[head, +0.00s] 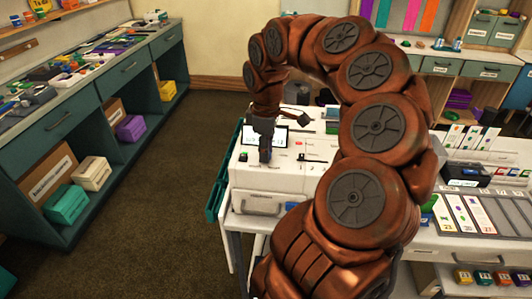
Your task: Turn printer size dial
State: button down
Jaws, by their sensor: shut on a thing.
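The white printer (243,182) stands on the bench in the middle of the head view, with a small lit screen (280,138) on its top. My brown arm curves over from the right and covers the printer's right part.
A long teal workbench (113,72) with tools and boxes runs along the left. A paper-slot tray (453,213) and a dark device (468,175) are at the right. The carpet (180,185) between the benches is clear.

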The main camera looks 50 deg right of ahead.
jog(key=shift+n, duration=0.5)
jog(key=c, duration=0.8)
grip_release()
jog(key=shift+c, duration=0.2)
notch_tip(320, 180, up, 12)
dwell(0.4)
